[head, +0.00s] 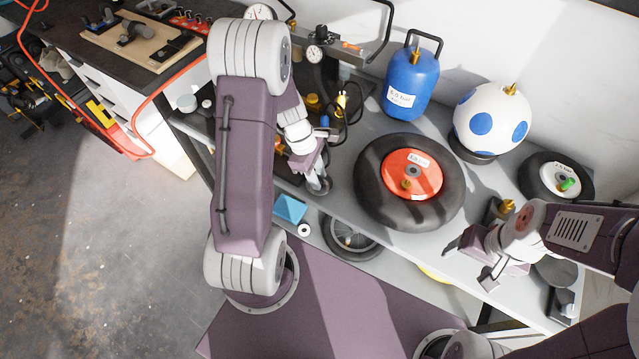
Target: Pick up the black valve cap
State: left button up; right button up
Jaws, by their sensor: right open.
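I cannot make out a black valve cap for certain in the head view. The large black tyre (364,190) with a red hub (425,184) lies flat on the bench, with a brass valve (406,184) on the hub. A smaller black wheel (530,177) at the right has a green cap (568,184) on its pale hub. My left gripper (318,182) points down near the bench's front edge, left of the large tyre; its fingers overlap and their opening is unclear. My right gripper (470,266) is open and empty, in front of and right of the large tyre.
A blue tank (412,88) and a white ball with blue spots (492,122) stand at the back. A pressure gauge (314,53), hoses and small fittings crowd the left side. A spoked wheel (350,240) and a blue block (290,208) lie low in front.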

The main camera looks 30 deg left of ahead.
pick_arm(q)
jog(key=shift+d+f, duration=0.1)
jog(key=shift+f, duration=0.2)
grip_shut()
jog(key=shift+r, duration=0.1)
